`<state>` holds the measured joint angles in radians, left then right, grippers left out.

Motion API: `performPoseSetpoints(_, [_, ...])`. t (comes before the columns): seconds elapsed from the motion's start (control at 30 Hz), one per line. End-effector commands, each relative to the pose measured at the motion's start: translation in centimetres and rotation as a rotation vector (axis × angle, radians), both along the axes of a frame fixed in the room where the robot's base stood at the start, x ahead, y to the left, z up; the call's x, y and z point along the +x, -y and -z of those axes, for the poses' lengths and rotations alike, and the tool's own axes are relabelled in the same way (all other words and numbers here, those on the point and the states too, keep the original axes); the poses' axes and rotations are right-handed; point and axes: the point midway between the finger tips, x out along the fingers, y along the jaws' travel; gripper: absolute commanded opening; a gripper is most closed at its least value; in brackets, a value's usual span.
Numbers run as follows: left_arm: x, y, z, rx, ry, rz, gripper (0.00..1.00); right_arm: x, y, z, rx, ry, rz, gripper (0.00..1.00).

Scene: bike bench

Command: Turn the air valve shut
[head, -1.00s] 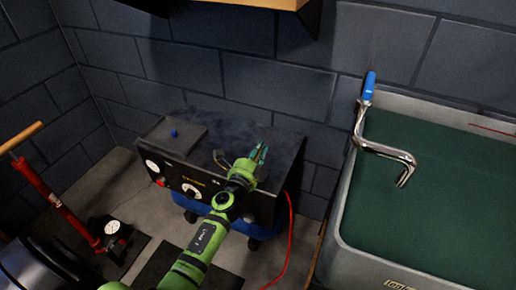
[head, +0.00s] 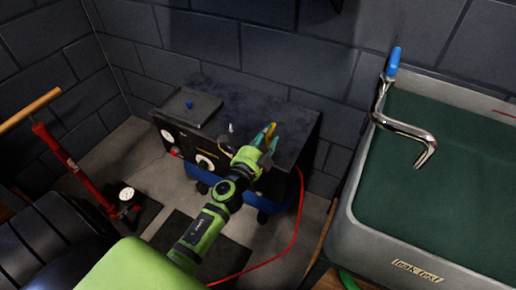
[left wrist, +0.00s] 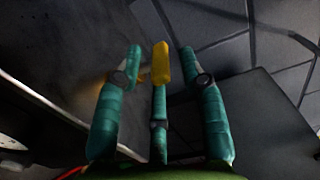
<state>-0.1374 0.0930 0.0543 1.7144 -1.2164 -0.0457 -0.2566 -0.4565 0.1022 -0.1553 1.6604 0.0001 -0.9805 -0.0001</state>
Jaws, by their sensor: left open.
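A yellow lever (left wrist: 161,62), which looks like the air valve's handle, stands upright in the left wrist view. It appears between the outer fingers of my left gripper (left wrist: 157,85), just beyond the tip of the middle finger. I cannot tell whether any finger touches it. In the head view, my left gripper (head: 266,139) is at the front right of the black compressor unit (head: 235,92), with the yellow lever (head: 270,131) at its fingertips. The gripper is open. The valve's body is hidden. My right gripper is not in view.
The unit's front has dials (head: 204,162) and a red knob (head: 174,151). A red hose (head: 299,210) runs down to the floor. A grey tub (head: 362,235) with a blue-handled tap (head: 405,126) stands at right. A red floor pump (head: 72,168) stands at left.

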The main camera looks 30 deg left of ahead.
Motion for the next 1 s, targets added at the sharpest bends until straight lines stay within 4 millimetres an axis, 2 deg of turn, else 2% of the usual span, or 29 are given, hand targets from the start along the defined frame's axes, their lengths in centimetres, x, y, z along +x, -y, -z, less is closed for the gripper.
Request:
performPoseSetpoints(0.1, [-2.6, 0.2, 0.1, -0.006, -0.002, -0.003, 0.4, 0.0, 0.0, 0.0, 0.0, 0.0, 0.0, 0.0])
performPoseSetpoints(0.33, [-5.8, 0.5, 0.0, -0.004, -0.001, -0.002, 0.4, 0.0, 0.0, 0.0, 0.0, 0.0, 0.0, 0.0])
performPoseSetpoints(0.5, [-6.4, 0.6, 0.0, -0.002, 0.0, -0.001, 0.4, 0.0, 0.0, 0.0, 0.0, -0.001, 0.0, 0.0])
performPoseSetpoints(1.0, [-6.4, 0.5, 0.1, -0.007, -0.002, -0.003, 0.4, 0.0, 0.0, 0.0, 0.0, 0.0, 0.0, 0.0])
